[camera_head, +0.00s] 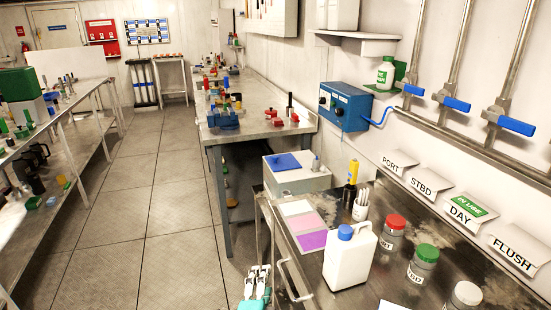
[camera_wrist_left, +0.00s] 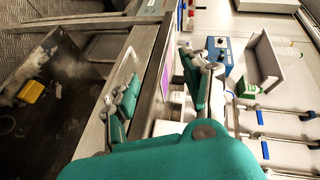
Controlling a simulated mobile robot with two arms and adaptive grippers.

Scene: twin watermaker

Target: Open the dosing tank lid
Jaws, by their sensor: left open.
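A pale grey box (camera_head: 300,180) stands at the far end of the steel bench and looks like the dosing tank. A flat blue square lid (camera_head: 286,163) lies on its top and looks closed. My left gripper (camera_head: 258,273) is low at the bottom of the head view, beside the bench's left edge and well short of the box. In the left wrist view my left gripper (camera_wrist_left: 160,92) has its teal fingers spread, with nothing held between them. The lid cannot be made out in the wrist view. My right gripper is not in view.
A white jug with a blue cap (camera_head: 349,260), pads (camera_head: 300,222), a yellow-topped tool (camera_head: 351,178) and lidded jars (camera_head: 421,265) stand on the bench. A metal rail (camera_head: 285,270) runs along its left edge. A blue control box (camera_head: 344,106) hangs behind. The floor (camera_head: 170,220) left is clear.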

